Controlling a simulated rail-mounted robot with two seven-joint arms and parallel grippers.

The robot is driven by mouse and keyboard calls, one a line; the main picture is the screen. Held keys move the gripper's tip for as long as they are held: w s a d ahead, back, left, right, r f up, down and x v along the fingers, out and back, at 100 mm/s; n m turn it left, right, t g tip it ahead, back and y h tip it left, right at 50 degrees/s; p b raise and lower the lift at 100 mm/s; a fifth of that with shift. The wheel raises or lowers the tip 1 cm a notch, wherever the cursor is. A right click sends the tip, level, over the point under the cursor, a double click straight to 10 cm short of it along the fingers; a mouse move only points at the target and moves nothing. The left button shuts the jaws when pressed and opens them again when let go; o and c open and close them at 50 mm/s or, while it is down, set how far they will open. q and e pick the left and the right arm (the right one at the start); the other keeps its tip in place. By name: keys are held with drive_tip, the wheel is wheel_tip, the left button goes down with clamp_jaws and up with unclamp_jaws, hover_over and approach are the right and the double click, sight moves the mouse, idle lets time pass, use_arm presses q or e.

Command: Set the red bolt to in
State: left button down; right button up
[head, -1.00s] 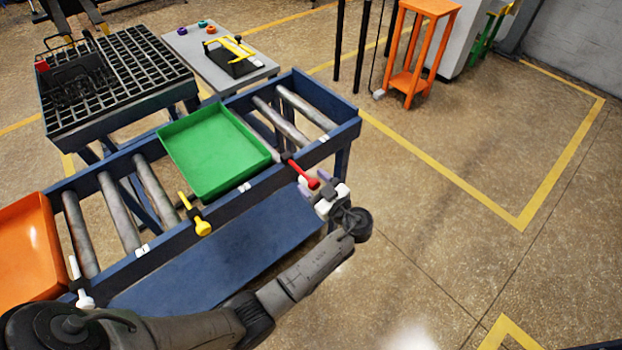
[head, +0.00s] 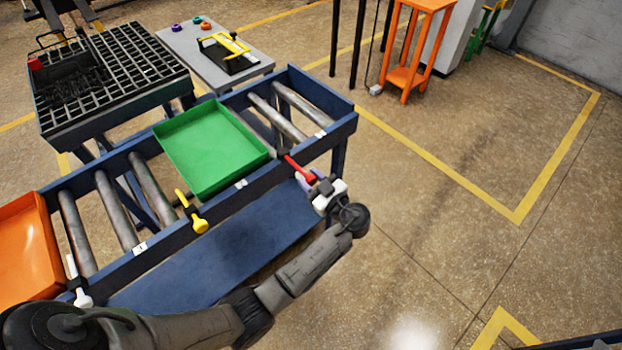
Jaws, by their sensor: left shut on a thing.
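The red bolt (head: 296,166) is on the front rail of the blue roller conveyor (head: 225,205), near its right end. Its red shaft points down and to the right from a dark mount on the rail. My left gripper (head: 311,180) is at the outer end of the red bolt, in front of the rail, and is shut on it. The gripper's fingers hide the bolt's knob. My right gripper is not in the head view.
A yellow bolt (head: 198,222) and a white bolt (head: 81,295) sit further left on the same rail. A green tray (head: 210,160) and an orange tray (head: 25,250) rest on the rollers. The floor to the right is clear.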

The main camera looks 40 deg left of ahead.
sight(294, 163)
use_arm(q)
drive_tip(key=shift+a+f, duration=0.1)
drive_tip(key=shift+a, duration=0.1)
drive_tip(key=a+b, duration=0.1)
drive_tip(key=a, duration=0.1)
drive_tip(key=a+b, duration=0.1)
drive_tip(key=a, duration=0.1)
drive_tip(key=w+a+b, duration=0.1)
drive_tip(key=a+b, duration=0.1)
drive_tip(key=shift+a+f, duration=0.1)
drive_tip(key=shift+a, duration=0.35)
drive_tip(key=shift+d, duration=0.1)
drive_tip(key=c, duration=1.2)
unclamp_jaws()
drive_tip(key=o, duration=0.4)
drive_tip(key=shift+a+r, duration=0.2)
drive_tip(key=shift+a, duration=0.05)
drive_tip(key=shift+o, duration=0.3)
drive_tip(key=shift+d, duration=0.15)
drive_tip(key=d, duration=0.4)
drive_tip(key=s+d, duration=0.1)
drive_tip(key=d, duration=0.4)
drive_tip(key=s+d, duration=0.1)
drive_tip(key=d, duration=0.3)
drive_tip(key=shift+d, duration=0.35)
